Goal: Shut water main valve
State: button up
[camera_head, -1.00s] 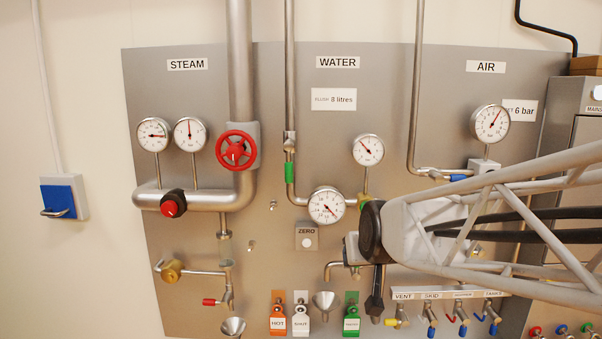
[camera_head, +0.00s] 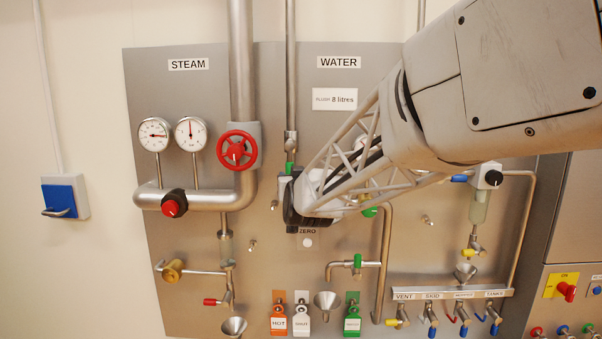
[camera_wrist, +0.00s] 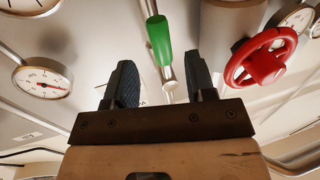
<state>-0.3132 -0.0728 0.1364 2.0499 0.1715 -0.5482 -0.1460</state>
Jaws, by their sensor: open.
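The water main valve has a green lever handle (camera_head: 290,168) on the vertical pipe under the WATER label. In the head view only its upper part shows above my gripper. In the wrist view the green handle (camera_wrist: 159,40) is upright, just ahead of the gap between my fingers and apart from them. My gripper (camera_wrist: 159,72) is open and empty, with a dark finger on each side of the gap. In the head view my gripper (camera_head: 290,190) is at the water pipe, above the ZERO button; its fingertips are hard to make out there.
A red steam handwheel (camera_head: 237,150) stands left of my gripper; it also shows at the right in the wrist view (camera_wrist: 262,62). A dial gauge (camera_wrist: 42,78) is at the left in the wrist view. My forearm covers much of the water and air piping.

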aim_at(289, 171)
jog(key=shift+w, duration=0.1)
dwell(0.4)
jog(key=shift+x, duration=3.8)
grip_shut()
